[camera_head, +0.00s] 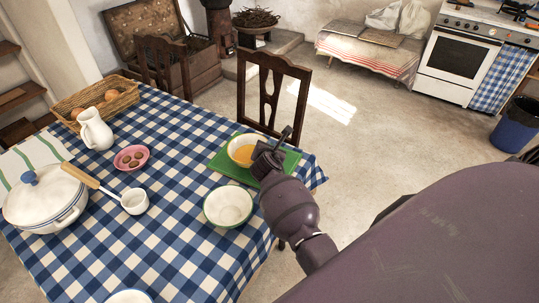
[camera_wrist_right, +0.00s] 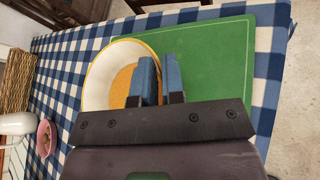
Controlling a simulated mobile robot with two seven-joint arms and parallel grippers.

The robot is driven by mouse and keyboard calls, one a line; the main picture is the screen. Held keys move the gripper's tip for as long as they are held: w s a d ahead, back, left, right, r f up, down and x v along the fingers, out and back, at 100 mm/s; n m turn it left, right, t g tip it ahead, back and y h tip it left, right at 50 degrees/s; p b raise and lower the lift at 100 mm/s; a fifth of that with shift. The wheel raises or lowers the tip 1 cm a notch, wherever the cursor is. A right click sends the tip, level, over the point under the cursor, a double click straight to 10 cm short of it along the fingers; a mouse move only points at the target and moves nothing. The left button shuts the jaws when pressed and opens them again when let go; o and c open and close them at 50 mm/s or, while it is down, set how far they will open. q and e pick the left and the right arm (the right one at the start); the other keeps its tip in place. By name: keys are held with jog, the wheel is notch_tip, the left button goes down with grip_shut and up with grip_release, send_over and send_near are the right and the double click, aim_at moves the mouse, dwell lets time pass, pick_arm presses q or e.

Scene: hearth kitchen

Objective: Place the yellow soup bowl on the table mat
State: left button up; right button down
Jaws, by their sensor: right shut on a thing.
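In the right wrist view the bowl (camera_wrist_right: 105,63) overlaps the left part of the mat (camera_wrist_right: 225,65). My right gripper (camera_head: 262,150) is shut on the bowl's right rim, with its blue-lined fingers (camera_wrist_right: 160,70) on either side of the wall. The bowl looks about level; I cannot tell whether its base touches the mat. My left gripper is not in view.
A white bowl with a green rim (camera_head: 228,206) stands just in front of the mat. A pink dish (camera_head: 132,158), a white jug (camera_head: 95,130), a ladle (camera_head: 134,201), a lidded pot (camera_head: 45,203) and a basket (camera_head: 98,104) stand left. A chair (camera_head: 270,90) is behind the mat.

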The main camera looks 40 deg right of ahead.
notch_tip(320, 180, down, 2)
jog(key=shift+f+b, duration=0.2)
jog(key=shift+b, duration=0.1)
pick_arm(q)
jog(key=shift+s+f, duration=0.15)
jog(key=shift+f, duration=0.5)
pick_arm(e)
jog(key=c, duration=1.2)
grip_release()
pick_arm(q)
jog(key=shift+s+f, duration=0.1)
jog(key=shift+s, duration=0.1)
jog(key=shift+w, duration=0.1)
